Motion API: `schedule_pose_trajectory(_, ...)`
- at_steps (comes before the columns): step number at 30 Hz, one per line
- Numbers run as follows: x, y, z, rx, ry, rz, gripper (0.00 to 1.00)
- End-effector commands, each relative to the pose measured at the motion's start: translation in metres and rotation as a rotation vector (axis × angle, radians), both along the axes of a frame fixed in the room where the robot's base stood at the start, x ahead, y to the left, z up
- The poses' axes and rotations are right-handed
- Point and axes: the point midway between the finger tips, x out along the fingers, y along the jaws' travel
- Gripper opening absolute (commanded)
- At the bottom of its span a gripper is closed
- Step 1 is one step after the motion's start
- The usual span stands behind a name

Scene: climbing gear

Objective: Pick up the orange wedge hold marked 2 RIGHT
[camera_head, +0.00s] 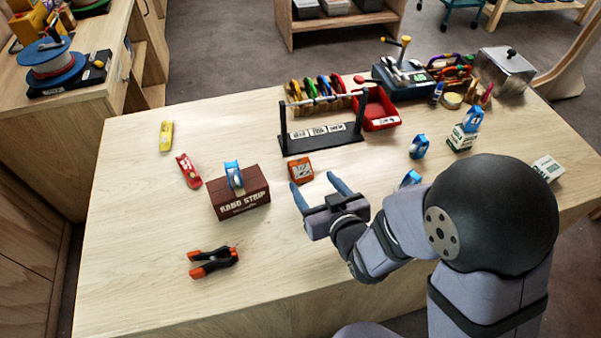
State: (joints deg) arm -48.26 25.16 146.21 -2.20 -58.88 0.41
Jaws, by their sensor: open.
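A small orange block (300,170) with a pale label sits on the wooden table, right of the brown box. It looks like the orange wedge hold, but its marking is too small to read. My gripper (317,187) is open, its two blue-grey fingers spread and pointing away from my body. The fingertips are just in front of and to the right of the orange block. Nothing shows between the fingers. I cannot tell how high the fingers are above the table.
A brown box (241,204) marked "BAND STRIP" with a blue piece on top stands left of the block. A black rack (320,133) and red bin (382,112) stand behind it. A black-and-orange clamp (213,262) lies front left. The table's left part is mostly clear.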

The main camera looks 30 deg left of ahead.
Motion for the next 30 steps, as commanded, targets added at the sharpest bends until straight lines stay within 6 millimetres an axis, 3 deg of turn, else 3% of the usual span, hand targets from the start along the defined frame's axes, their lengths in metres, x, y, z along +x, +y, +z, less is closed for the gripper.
schedule_pose_trajectory(20,0.015,0.019,-0.006,0.0,0.001,-0.004,0.64)
schedule_pose_trajectory(30,0.031,0.046,-0.015,-0.001,0.001,-0.004,0.64)
